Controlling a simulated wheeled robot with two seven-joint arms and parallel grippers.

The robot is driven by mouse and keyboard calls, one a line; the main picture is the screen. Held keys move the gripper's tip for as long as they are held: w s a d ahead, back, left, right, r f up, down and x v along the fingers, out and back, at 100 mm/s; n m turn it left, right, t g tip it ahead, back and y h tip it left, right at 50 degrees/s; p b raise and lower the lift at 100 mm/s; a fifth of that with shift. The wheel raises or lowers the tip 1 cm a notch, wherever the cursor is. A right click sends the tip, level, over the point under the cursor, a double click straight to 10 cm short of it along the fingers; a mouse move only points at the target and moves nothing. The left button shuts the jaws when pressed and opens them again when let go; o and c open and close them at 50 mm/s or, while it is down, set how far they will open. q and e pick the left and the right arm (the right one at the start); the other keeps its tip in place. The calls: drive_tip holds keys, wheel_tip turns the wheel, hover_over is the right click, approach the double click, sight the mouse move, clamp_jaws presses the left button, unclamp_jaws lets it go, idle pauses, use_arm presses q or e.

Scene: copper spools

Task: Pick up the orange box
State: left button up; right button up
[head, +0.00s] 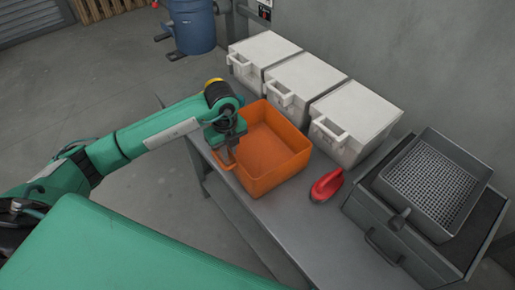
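The orange box (274,165) is an open-topped, empty-looking bin standing upright on a grey metal table. My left gripper (228,156) is at the box's left wall, pointing down. Its fingers are small and dark against the rim, and I cannot tell whether they are closed on the wall or only beside it. My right gripper is not in the head view; a large green part of my own body fills the lower left.
Three white lidded cases (309,82) stand behind the box along the wall. A red-handled item (326,186) lies on the table (310,232) right of the box. A grey cabinet with a mesh tray (433,181) stands at the right. A blue barrel (191,25) is at the back.

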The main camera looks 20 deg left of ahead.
use_arm(q)
drive_tip(key=p, duration=0.1)
hover_over(232, 171)
wheel_tip(232, 171, down, 5)
drive_tip(key=shift+w+r, duration=0.1)
drive_tip(key=shift+w, duration=0.05)
clamp_jaws()
drive_tip(key=shift+r, duration=0.1)
